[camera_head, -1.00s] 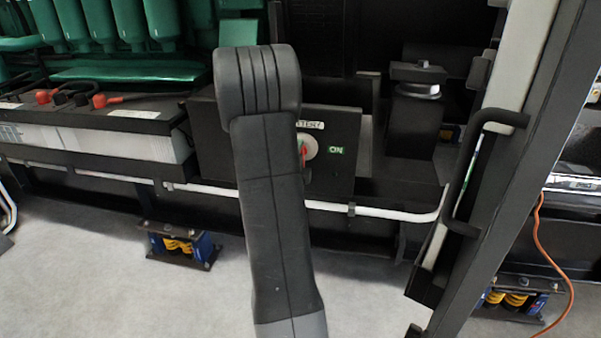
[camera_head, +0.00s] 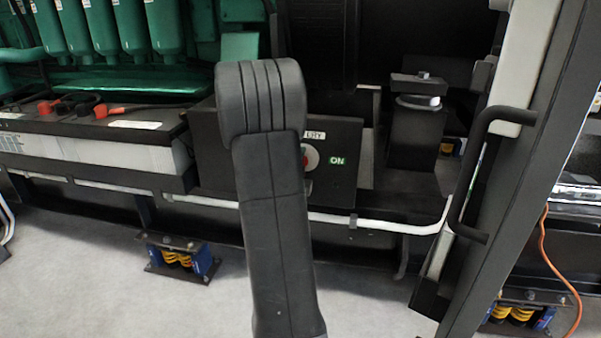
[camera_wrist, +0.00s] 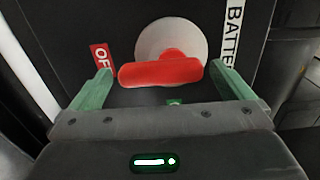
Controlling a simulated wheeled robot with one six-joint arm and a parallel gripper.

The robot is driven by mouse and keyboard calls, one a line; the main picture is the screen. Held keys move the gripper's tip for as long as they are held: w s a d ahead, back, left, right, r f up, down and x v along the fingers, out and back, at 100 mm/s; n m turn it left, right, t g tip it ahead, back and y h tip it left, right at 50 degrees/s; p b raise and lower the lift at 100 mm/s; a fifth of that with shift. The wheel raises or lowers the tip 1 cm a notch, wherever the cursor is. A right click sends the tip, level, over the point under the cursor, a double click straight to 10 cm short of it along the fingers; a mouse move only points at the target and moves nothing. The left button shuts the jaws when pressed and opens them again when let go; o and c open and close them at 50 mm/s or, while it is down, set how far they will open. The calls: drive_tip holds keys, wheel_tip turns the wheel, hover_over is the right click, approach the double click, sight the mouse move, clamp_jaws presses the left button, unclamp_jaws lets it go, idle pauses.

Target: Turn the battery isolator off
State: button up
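The battery isolator is a black box (camera_head: 335,185) with a white "BATTERY" label, partly covered, and a green "ON" label (camera_head: 337,161) to the right of its round pale dial (camera_head: 312,157). My arm hides most of the dial and its red handle in the head view. In the wrist view the red handle (camera_wrist: 160,73) lies crosswise in front of the white dial (camera_wrist: 188,35), with a red "OFF" label (camera_wrist: 102,57) at its left. My gripper (camera_wrist: 167,82) is open, with one green finger off each end of the handle. Small gaps show at both ends; contact is not clear.
A black frame post with a handle (camera_head: 477,170) stands close at the right. A battery (camera_head: 95,150) with red-capped terminals is at the left. A white pipe (camera_head: 385,226) runs below the box. An orange cable (camera_head: 553,262) hangs at far right. Grey floor is open in front.

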drive_tip(key=s+a+p, duration=0.1)
drive_tip(key=s+a, duration=0.1)
drive_tip(key=s, duration=1.1)
drive_tip(key=shift+s+a+p, duration=0.25)
drive_tip(key=shift+a+p, duration=0.1)
drive_tip(key=shift+w, duration=0.1)
drive_tip(key=w+d+b, duration=0.1)
drive_tip(key=w+d, duration=0.1)
drive_tip(key=w, duration=1.1)
drive_tip(key=shift+w+d+b, duration=0.2)
drive_tip(key=shift+d+b, duration=0.1)
drive_tip(key=shift+d, duration=0.05)
